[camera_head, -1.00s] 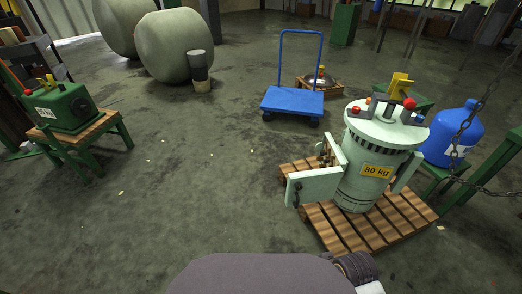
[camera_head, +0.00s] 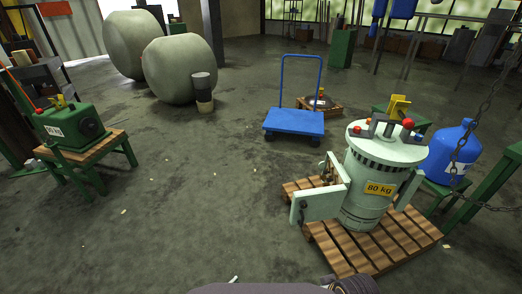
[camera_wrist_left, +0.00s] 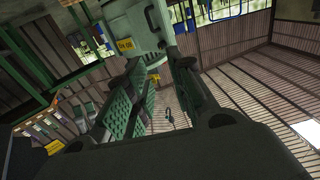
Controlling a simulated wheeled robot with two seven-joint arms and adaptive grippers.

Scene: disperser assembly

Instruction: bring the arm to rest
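In the head view, a dark rounded part of my own body shows along the bottom edge, with a dark ribbed cylinder beside it. I cannot make out gripper fingers there. In the left wrist view, my left gripper (camera_wrist_left: 157,78) has its two fingers apart with nothing held between them. Beyond its fingertips, the pale green disperser (camera_wrist_left: 128,22) with a yellow label shows at a tilt. In the head view the disperser (camera_head: 366,205) stands upright on a wooden pallet (camera_head: 405,242), its side door open to the left. My right gripper does not show.
A blue trolley (camera_head: 294,122) stands behind the disperser. A blue jug (camera_head: 452,150) sits at the right near hanging chains (camera_head: 470,130). A green machine (camera_head: 72,125) rests on a stand (camera_head: 118,150) at the left. Large round tanks (camera_head: 180,70) stand behind. The middle floor is clear.

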